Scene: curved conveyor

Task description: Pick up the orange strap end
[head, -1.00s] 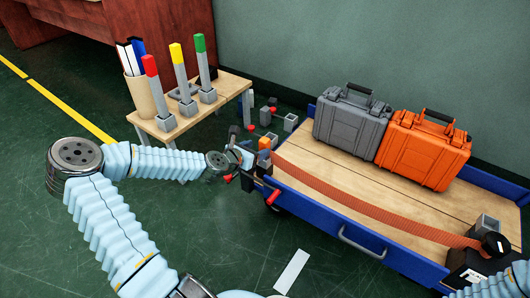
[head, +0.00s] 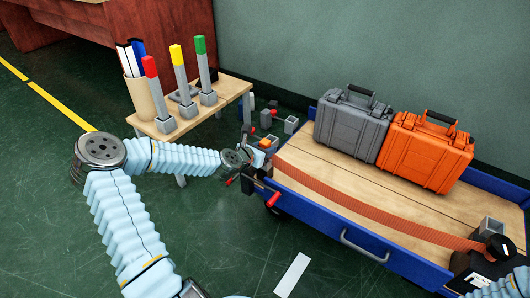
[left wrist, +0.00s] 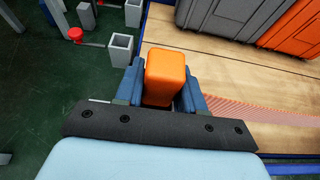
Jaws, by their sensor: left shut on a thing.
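The orange strap (head: 375,213) lies across the wooden bed of the blue cart, running from its left end to the black buckle area at the lower right. The orange strap end (left wrist: 165,78) is a rounded block between the two blue fingers in the left wrist view. It also shows small in the head view (head: 265,143). My left gripper (left wrist: 163,90) is shut on this end, at the left edge of the cart. In the head view the left gripper (head: 258,155) partly hides the contact. My right gripper is not clearly visible; only a piece of that arm shows at the lower right.
A grey case (head: 352,124) and an orange case (head: 426,151) stand on the cart (head: 350,241) at the back. A small wooden table (head: 188,124) with red, yellow and green-topped posts stands to the left. Grey sockets (left wrist: 121,49) sit beside the cart's left end.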

